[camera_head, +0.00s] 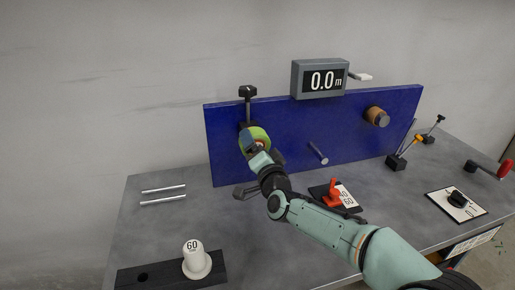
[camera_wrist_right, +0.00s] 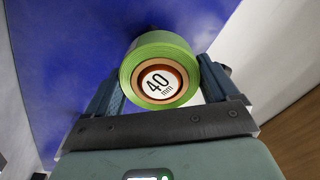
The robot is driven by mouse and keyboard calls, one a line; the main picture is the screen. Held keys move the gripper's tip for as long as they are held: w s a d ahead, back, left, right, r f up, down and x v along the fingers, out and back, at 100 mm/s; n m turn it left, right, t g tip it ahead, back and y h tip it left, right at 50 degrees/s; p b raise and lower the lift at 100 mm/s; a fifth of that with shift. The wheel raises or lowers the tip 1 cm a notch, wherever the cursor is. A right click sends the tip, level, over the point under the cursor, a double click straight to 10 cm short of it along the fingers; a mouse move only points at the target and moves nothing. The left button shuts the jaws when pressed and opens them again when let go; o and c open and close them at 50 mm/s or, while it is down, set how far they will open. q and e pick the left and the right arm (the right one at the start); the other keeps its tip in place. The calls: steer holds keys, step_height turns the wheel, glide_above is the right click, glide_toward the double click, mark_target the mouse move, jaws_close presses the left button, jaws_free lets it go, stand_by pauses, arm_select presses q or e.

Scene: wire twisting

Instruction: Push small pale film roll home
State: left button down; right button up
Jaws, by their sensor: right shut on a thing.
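The small film roll (camera_head: 259,134) is pale green with a brown inner ring. Its white face reads "40 mm" in the right wrist view (camera_wrist_right: 158,84). It is at the left part of the upright blue panel (camera_head: 290,135), below a black knob on a post. My right gripper (camera_wrist_right: 160,95) has its fingers on both sides of the roll and is shut on it. The roll's far side is hidden, so I cannot tell how far it sits on any peg. My left gripper is not in view.
A bare peg (camera_head: 318,153) and a brown roll (camera_head: 376,116) are on the panel. A display (camera_head: 320,78) above reads "0.0 m". A white "60" piece (camera_head: 195,259) stands on a black block at front left. A red lever (camera_head: 334,194) and a black dial (camera_head: 457,198) are right.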

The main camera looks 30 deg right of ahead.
steer(key=shift+w, duration=0.1)
steer(key=o, duration=0.9)
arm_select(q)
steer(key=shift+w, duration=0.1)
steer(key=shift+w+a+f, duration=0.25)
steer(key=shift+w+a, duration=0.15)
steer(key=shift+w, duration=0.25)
arm_select(e)
steer(key=v, duration=1.3)
steer(key=shift+s+a, duration=0.15)
steer(key=shift+s, duration=0.1)
